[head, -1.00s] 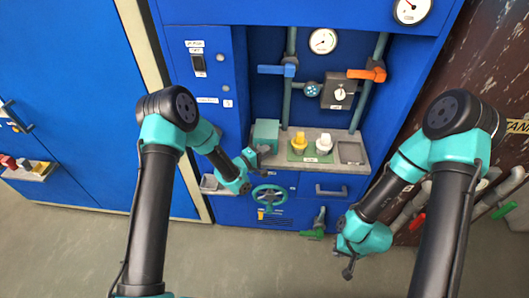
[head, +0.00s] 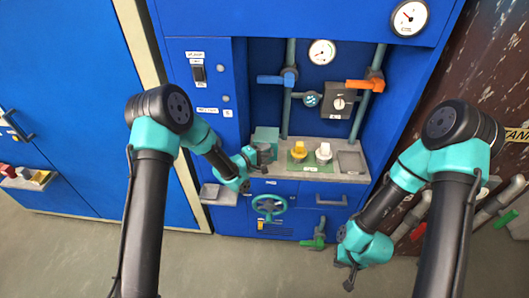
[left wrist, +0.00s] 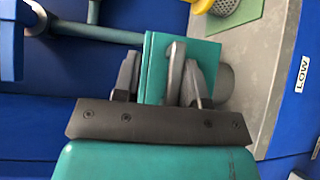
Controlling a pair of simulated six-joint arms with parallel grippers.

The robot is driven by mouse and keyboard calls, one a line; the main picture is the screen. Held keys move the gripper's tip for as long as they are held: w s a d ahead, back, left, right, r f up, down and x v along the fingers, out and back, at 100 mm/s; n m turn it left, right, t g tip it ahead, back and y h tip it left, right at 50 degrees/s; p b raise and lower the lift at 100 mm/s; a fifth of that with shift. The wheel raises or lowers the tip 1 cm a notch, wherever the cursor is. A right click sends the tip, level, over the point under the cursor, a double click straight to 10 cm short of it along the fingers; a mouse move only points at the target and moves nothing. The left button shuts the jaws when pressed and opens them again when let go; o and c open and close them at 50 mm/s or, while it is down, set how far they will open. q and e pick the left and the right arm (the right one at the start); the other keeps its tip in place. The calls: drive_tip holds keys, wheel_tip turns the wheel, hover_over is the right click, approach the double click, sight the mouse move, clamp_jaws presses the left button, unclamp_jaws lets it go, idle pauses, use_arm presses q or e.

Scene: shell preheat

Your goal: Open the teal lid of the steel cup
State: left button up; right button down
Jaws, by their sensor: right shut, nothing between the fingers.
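The teal lid (head: 266,136) is a square plate at the left end of the grey shelf. In the left wrist view the lid (left wrist: 153,62) is in front of my fingers, with a grey bar on its face. Part of the steel cup (left wrist: 226,82) shows past the lid's right side; the rest is hidden. My left gripper (head: 266,155) is at the lid. In the left wrist view its fingers (left wrist: 160,82) stand apart, with the lid's edge and the bar between them; contact is unclear. My right gripper (head: 350,277) is shut and empty, low at the right.
The grey shelf (head: 334,172) holds a green mat with a yellow piece (head: 299,149) and a white piece (head: 323,151). A blue-handled valve (head: 278,79) and an orange-handled valve (head: 366,85) sit on pipes above. A teal handwheel (head: 269,206) is below the shelf.

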use_arm(q)
drive_tip(key=shift+s+a, duration=0.1)
drive_tip(key=v, duration=1.7)
drive_tip(key=s+a+f+m+g+y, duration=0.2)
drive_tip(key=s+f+y, duration=0.2)
drive_tip(key=f, duration=0.4)
drive_tip(key=s+a+f+m+g+y, duration=0.1)
drive_tip(key=s+f+m+g+y, duration=0.1)
drive_tip(key=s, duration=0.7)
drive_tip(key=s+a+f+m+g+y, duration=0.1)
drive_tip(key=s+f+m+g+y, duration=0.1)
drive_tip(key=s+f+m+g, duration=0.2)
drive_tip(key=s+f+g, duration=0.3)
drive_tip(key=s, duration=0.3)
drive_tip(key=shift+a+f, duration=0.1)
